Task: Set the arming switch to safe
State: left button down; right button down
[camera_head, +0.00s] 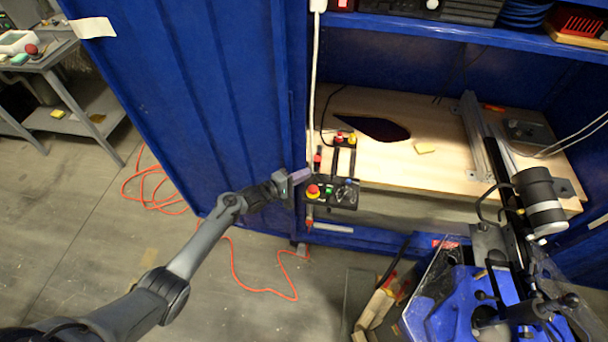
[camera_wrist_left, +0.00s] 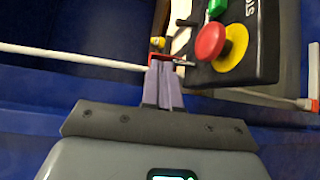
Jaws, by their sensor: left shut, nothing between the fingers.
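A black control box (camera_head: 332,196) is mounted at the front left of the workbench. It carries a red mushroom button on a yellow ring (camera_head: 313,191) and a green button (camera_head: 329,190); the red button also shows in the left wrist view (camera_wrist_left: 211,42). A small red part with a metal lever (camera_wrist_left: 178,62) shows beside the box. I cannot tell whether it is the arming switch or how it is set. My left gripper (camera_head: 306,174) is shut and empty at the box's left end. Its purple fingertips (camera_wrist_left: 162,68) appear close to the red part; contact is unclear. My right gripper is out of view.
A blue cabinet door (camera_head: 205,100) stands left of the box. An orange cable (camera_head: 235,270) lies on the floor.

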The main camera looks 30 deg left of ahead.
pick_arm(q)
jog(key=s+a+r+p, duration=0.4)
jog(key=s+a+r, duration=0.2)
jog(key=s, duration=0.2)
jog(key=shift+s+r, duration=0.25)
jog(key=shift+r, duration=0.1)
